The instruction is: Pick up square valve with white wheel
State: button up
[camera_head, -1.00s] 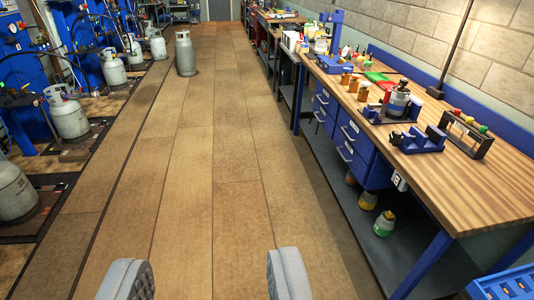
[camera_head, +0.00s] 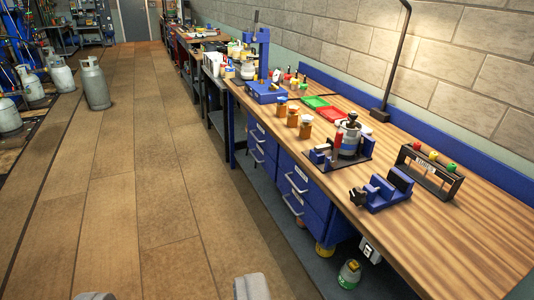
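My gripper (camera_head: 173,292) shows only as two grey fingertips at the bottom edge of the picture. They are wide apart with nothing between them, above the wooden floor. The workbench (camera_head: 450,235) stands to the right, away from the fingers. A rack (camera_head: 430,170) on the bench carries red, yellow and green knobs. I cannot make out for certain a square valve with a white wheel; the small parts are too far away to tell.
Blue clamp fixtures (camera_head: 382,190) and a grey cylinder (camera_head: 350,138) stand on the bench. Red and green trays (camera_head: 316,102) lie farther back. A gas cylinder (camera_head: 95,85) stands on the floor at left. The floor aisle (camera_head: 140,190) is clear. A black pole rises by the wall.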

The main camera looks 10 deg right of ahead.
aim_at(305, 128)
jog(key=z, duration=0.2)
jog(key=i, duration=1.35)
jog(key=z, duration=0.35)
jog(key=i, duration=1.55)
jog(key=z, duration=0.2)
